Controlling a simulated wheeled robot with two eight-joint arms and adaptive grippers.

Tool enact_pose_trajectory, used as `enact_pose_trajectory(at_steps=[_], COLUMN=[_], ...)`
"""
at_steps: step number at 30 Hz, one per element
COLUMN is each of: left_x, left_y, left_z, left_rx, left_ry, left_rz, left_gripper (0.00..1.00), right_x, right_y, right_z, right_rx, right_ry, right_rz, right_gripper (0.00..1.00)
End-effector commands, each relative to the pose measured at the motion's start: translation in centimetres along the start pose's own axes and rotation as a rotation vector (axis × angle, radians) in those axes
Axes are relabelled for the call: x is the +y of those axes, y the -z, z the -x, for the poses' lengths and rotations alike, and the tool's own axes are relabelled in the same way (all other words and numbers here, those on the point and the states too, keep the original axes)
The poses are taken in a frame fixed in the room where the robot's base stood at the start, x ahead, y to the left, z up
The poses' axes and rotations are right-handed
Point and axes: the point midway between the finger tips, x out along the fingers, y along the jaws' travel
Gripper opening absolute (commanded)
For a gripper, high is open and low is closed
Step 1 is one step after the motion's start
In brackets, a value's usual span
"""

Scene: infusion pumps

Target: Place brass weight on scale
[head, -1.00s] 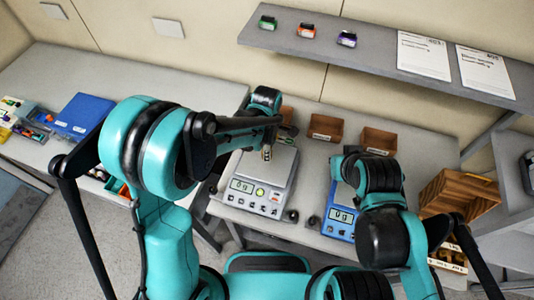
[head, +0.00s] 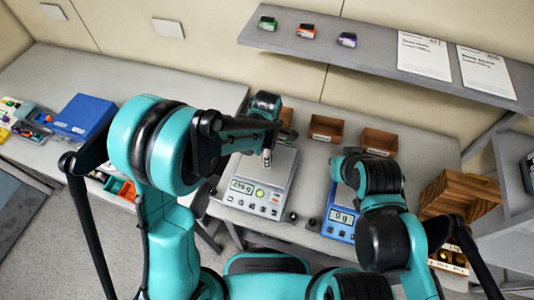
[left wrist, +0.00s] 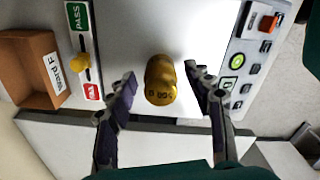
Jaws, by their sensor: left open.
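My left gripper (left wrist: 160,76) is open, with one finger on each side of the weight and a visible gap to each. In the head view the weight (head: 267,158) shows on the grey scale (head: 281,168) below my left wrist. The grey scale's display (head: 242,187) shows a non-zero reading, seemingly about 250 g. My right gripper is hidden behind its own arm.
A blue scale (head: 338,224) reading 0 g stands to the right, beside my right arm. Brown bins (head: 326,128) line the back, one labelled Ward F (left wrist: 30,65). A PASS panel with a yellow knob (left wrist: 80,62) adjoins the grey scale. A wooden crate (head: 455,195) stands right.

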Motion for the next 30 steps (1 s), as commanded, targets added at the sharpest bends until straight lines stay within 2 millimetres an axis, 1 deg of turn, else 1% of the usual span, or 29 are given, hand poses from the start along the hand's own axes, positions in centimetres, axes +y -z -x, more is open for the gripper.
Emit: enact_pose_trajectory(at_steps=[5,9,12,15,19,26,29,30], left_x=[-0.1,-0.1,0.0,0.0,0.0,-0.1,-0.6,-0.9], left_y=[0.0,0.0,0.0,0.0,0.0,0.2,1.5,2.3], left_z=[3.5,6.8,8.8,10.3,11.5,12.1,13.1,13.8], left_rx=[0.000,0.000,0.000,0.000,0.000,-0.002,-0.011,-0.015], left_ry=[0.000,0.000,0.000,0.000,0.000,-0.005,-0.035,-0.056], left_rz=[0.000,0.000,0.000,0.000,0.000,-0.012,-0.086,-0.140], left_gripper=[0.52,0.52,0.52,0.52,0.52,0.52,0.52,0.52], right_x=[0.0,0.0,0.0,0.0,0.0,0.0,0.0,0.0], right_y=[0.5,0.9,1.1,1.3,1.4,1.4,1.4,1.4], right_z=[0.7,1.3,1.6,1.8,1.9,1.9,1.9,1.9], right_rx=[0.000,0.000,0.000,0.000,0.000,0.000,0.000,0.000], right_ry=[0.000,0.000,0.000,0.000,0.000,0.000,0.000,0.000], right_rz=[0.000,0.000,0.000,0.000,0.000,0.000,0.000,0.000], right_gripper=[0.00,0.00,0.00,0.00,0.00,0.00,0.00,0.00])
